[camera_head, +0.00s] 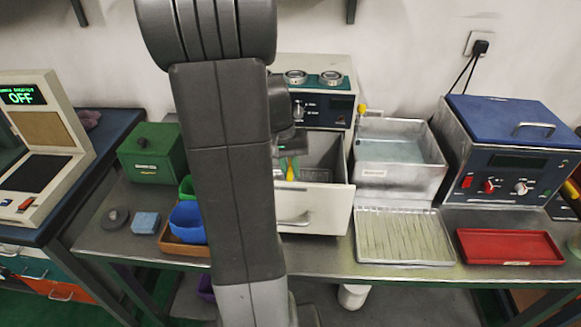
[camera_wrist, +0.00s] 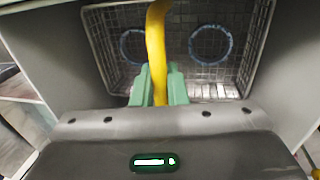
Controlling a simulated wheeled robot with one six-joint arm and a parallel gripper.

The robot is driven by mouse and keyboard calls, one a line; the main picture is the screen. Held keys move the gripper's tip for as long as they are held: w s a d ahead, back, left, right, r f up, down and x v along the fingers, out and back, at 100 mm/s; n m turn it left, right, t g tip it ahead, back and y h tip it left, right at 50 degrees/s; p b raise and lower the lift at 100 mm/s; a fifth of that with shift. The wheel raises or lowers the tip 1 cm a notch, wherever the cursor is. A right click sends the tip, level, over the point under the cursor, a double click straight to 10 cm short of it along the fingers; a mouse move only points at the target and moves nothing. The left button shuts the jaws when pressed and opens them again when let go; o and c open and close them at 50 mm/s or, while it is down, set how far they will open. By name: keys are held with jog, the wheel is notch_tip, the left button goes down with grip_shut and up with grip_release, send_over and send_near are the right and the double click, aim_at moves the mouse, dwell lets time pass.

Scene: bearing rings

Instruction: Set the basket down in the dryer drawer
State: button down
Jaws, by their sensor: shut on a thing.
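The wire mesh basket (camera_wrist: 178,30) is inside the open dryer drawer (camera_head: 330,205). Two blue-dark rings, a left one (camera_wrist: 121,46) and a right one (camera_wrist: 231,45), lie in the basket. My gripper (camera_wrist: 158,78), with green fingers, is shut on the basket's yellow handle (camera_wrist: 155,40). In the head view the yellow handle (camera_head: 291,172) shows just above the drawer, and the mesh of the basket shows partly within its walls. I cannot tell whether the basket touches the drawer floor. My arm hides the drawer's left side in the head view.
The dryer body (camera_head: 335,80) with two knobs stands behind the drawer. To the right are a metal bath (camera_head: 385,180), a ribbed white tray (camera_head: 405,237), a red tray (camera_head: 510,247) and a blue-lidded unit (camera_head: 510,120). A blue bowl (camera_head: 188,222) and green box (camera_head: 148,165) are left.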

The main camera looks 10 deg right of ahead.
jog(key=shift+f, duration=0.2)
dwell(0.5)
jog(key=c, duration=1.4)
grip_release()
jog(key=shift+o, duration=0.2)
jog(key=shift+s, duration=0.1)
notch_tip(320, 180, up, 11)
jog(key=p, duration=0.8)
jog(key=shift+p, duration=0.35)
